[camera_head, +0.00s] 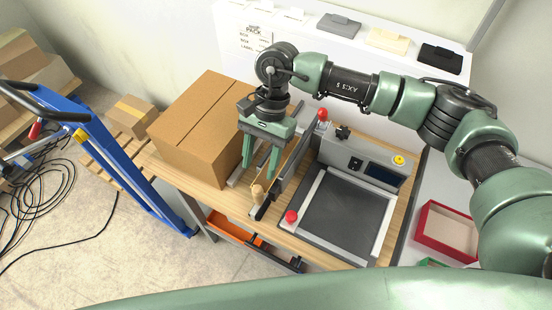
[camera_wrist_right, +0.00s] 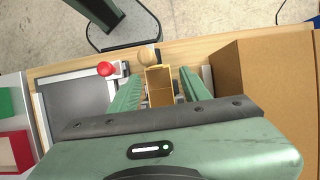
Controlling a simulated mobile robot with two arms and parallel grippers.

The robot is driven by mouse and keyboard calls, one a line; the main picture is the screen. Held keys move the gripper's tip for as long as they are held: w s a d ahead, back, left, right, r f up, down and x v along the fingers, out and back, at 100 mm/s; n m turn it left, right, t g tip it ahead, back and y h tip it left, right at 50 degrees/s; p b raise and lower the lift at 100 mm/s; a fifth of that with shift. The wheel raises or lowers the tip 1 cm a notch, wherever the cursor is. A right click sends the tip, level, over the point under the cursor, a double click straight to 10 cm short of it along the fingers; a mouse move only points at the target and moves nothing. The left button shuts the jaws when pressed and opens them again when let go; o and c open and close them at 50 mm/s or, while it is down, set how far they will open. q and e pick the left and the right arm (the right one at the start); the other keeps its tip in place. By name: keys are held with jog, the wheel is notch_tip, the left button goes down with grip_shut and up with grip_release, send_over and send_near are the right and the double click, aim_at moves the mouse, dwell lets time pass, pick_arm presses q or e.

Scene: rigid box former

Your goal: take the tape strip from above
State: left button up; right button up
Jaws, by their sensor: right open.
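The tape strip (camera_wrist_right: 160,85) shows in the right wrist view as an amber, see-through band between my fingers, close to a round wooden knob (camera_wrist_right: 147,54). My right gripper (camera_wrist_right: 155,78) is open above it, with one green finger on each side and a gap to both. In the head view my right gripper (camera_head: 259,168) points down over the wooden bench, between the cardboard box and the grey machine. The wooden knob (camera_head: 257,192) shows just below the fingertips; the strip is mostly hidden there. My left gripper is not in view.
A large cardboard box (camera_head: 205,125) stands close left of my right gripper. Right of it are a lever with a red knob (camera_head: 322,114), a red button (camera_head: 291,216) and a grey machine with a dark plate (camera_head: 345,215). A red tray (camera_head: 446,232) lies further right.

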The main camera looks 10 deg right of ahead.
aim_at(260, 181)
jog(key=shift+s+f+p, duration=0.2)
jog(key=shift+f+p, duration=0.05)
jog(key=shift+p, duration=0.15)
jog(key=p+x, duration=0.1)
jog(key=x, duration=0.1)
jog(key=p+x, duration=0.1)
jog(key=shift+s+d+f+p, duration=0.15)
jog(key=shift+d+f+p, duration=0.1)
jog(key=shift+f+p, duration=0.05)
jog(key=shift+s+a+f, duration=0.15)
jog(key=shift+a+f, duration=0.05)
jog(key=shift+f, duration=0.4)
jog(key=c, duration=1)
